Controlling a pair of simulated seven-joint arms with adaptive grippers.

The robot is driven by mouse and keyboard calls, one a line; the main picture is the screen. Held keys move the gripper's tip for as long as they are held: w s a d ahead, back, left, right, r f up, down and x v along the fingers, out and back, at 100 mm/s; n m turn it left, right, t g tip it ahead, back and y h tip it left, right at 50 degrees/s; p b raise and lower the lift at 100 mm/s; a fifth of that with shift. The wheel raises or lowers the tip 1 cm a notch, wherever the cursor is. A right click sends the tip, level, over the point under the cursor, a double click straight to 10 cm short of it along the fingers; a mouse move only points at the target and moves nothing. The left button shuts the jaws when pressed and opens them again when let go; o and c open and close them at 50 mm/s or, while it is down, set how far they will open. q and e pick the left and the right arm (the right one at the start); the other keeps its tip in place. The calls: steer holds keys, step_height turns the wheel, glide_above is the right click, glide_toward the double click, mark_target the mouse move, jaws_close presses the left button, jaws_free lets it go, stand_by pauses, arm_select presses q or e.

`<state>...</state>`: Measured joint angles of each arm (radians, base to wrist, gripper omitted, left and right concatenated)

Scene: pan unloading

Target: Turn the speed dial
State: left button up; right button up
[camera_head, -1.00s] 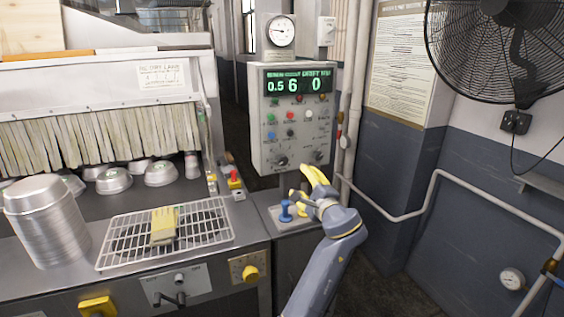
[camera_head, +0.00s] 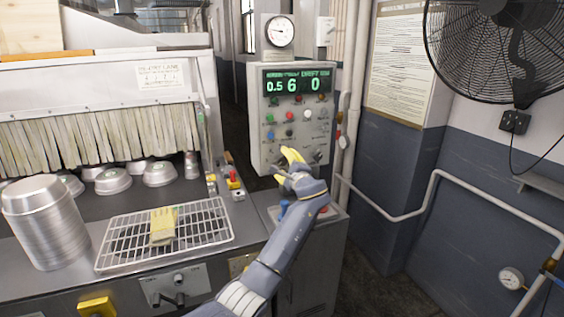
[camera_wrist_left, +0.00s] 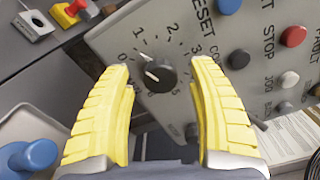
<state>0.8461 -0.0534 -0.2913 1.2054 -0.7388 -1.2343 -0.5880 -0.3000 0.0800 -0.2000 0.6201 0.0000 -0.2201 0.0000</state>
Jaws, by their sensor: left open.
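A grey control panel (camera_head: 262,120) carries a green display reading 0.5, 6 and 0. A black dial (camera_wrist_left: 157,75) with a white pointer and a numbered scale shows in the left wrist view, near the panel's edge. Its name is not readable, so I cannot tell if it is the speed dial. My left gripper (camera_head: 285,164) is open, its yellow fingers on either side of the dial, with gaps visible in the wrist view. In the head view the gripper mostly hides this dial; a second knob (camera_head: 317,156) shows to its right. My right gripper is not in view.
Coloured buttons sit above the dial. A blue-topped control (camera_wrist_left: 30,158) stands below and left of my fingers, and a red switch (camera_head: 233,178) is on the counter. A wire rack (camera_head: 205,238) and stacked pans (camera_head: 45,225) are farther left. A pipe (camera_head: 350,85) runs right of the panel.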

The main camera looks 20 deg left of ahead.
arm_select(q)
steer(key=shift+w+a, duration=0.45)
steer(key=shift+w, duration=0.1)
jaws_close()
steer(key=n, duration=0.4)
steer(key=shift+n, duration=0.4)
jaws_free()
stand_by(0.4)
steer(key=shift+s+d, duration=0.1)
steer(key=shift+d, duration=0.05)
steer(key=v, duration=1.1)
steer(key=shift+s+d, duration=0.25)
steer(key=shift+s, duration=0.05)
